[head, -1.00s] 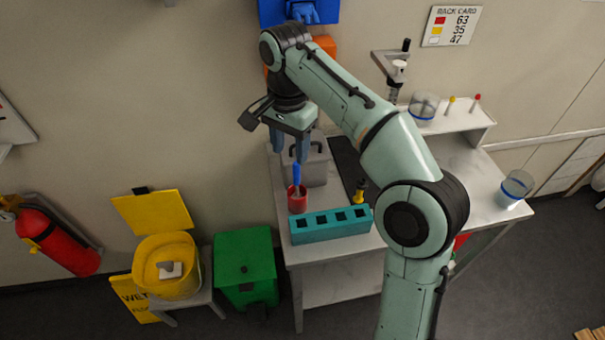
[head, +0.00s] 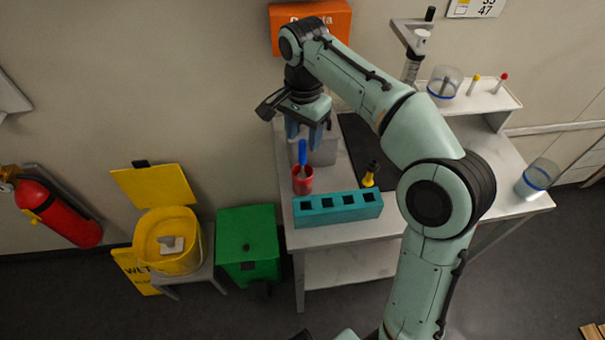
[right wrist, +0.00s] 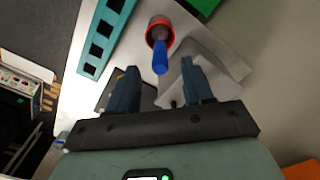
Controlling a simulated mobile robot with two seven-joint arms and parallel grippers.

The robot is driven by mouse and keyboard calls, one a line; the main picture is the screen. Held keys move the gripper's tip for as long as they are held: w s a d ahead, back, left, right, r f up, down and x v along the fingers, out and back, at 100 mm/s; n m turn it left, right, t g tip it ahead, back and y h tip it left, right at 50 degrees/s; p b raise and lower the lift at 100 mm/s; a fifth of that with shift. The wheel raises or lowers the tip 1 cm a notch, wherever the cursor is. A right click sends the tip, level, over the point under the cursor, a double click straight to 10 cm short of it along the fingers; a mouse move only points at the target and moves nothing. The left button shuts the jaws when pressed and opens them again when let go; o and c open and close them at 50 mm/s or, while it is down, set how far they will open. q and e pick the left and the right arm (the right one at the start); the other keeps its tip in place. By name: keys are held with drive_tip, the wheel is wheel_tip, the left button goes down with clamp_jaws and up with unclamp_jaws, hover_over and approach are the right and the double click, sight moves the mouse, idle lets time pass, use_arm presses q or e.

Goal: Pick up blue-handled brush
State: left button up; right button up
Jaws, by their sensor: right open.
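The blue-handled brush (head: 302,152) stands handle up in a red cup (head: 303,182) at the left end of the bench. My right gripper (head: 304,142) is open and empty, above and close to the handle. In the right wrist view the blue handle (right wrist: 160,57) rises from the red cup (right wrist: 159,27) beyond the open fingers (right wrist: 163,88), roughly in line with the gap between them. The brush's lower end is hidden in the cup. My left gripper is not in view.
A teal rack (head: 338,208) with square holes stands in front of the cup. A yellow-and-black item (head: 370,175) is behind it. A grey box (head: 324,150) stands close behind the brush. A green bin (head: 248,245) and yellow bucket (head: 170,245) are on the left.

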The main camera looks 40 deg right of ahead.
drive_tip(key=b, duration=0.1)
hover_over(302, 167)
drive_tip(key=f, duration=0.5)
drive_tip(key=shift+w+d, duration=0.1)
drive_tip(key=shift+d, duration=0.1)
clamp_jaws()
drive_tip(key=shift+r, duration=0.1)
